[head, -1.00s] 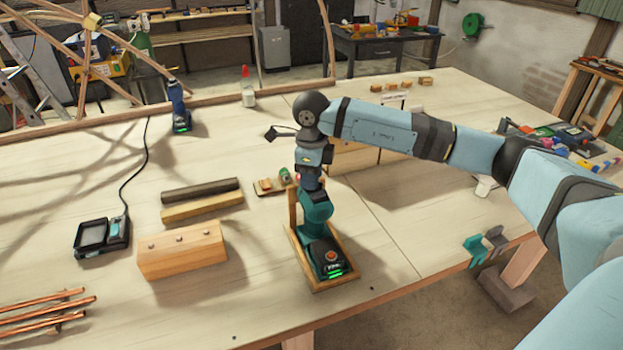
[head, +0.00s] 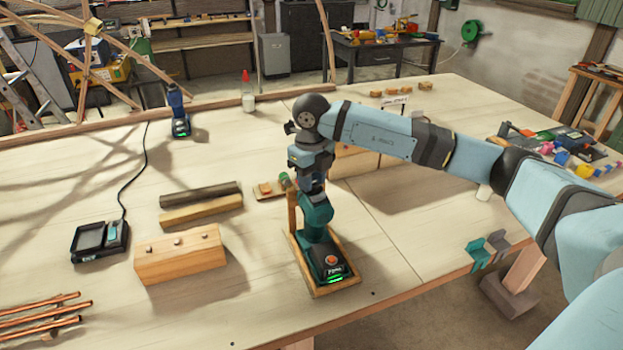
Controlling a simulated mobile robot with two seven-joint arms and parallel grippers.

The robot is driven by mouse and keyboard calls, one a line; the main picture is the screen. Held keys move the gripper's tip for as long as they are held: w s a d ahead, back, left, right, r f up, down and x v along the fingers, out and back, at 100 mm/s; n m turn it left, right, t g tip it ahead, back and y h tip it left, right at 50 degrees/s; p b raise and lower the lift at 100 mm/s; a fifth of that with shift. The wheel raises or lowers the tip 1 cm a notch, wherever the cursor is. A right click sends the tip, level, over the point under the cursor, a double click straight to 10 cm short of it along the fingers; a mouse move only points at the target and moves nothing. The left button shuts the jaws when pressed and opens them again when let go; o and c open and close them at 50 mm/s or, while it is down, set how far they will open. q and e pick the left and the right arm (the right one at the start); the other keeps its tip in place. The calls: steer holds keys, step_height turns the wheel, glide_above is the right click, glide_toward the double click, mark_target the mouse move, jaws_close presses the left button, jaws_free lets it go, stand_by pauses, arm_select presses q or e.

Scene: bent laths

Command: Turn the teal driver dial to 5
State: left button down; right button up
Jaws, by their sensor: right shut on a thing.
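The teal driver (head: 318,237) stands upright in a wooden holder (head: 345,288) near the table's front edge. Its foot shows a green light and a small display. My right gripper (head: 315,186) comes down over the top of the driver and is shut on it, at the dial's height. The dial itself is hidden by the gripper, and its number cannot be read. My left gripper is not in view.
A wooden block (head: 180,255), two dark and light bars (head: 200,193), a charger (head: 99,240) with a cable and copper rods (head: 45,315) lie to the left. A blue driver (head: 178,112) and a bottle (head: 248,92) stand behind.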

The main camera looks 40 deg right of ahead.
stand_by(0.4)
steer(key=o, duration=0.6)
steer(key=shift+o, duration=0.2)
step_height(320, 180, up, 14)
steer(key=b, duration=0.1)
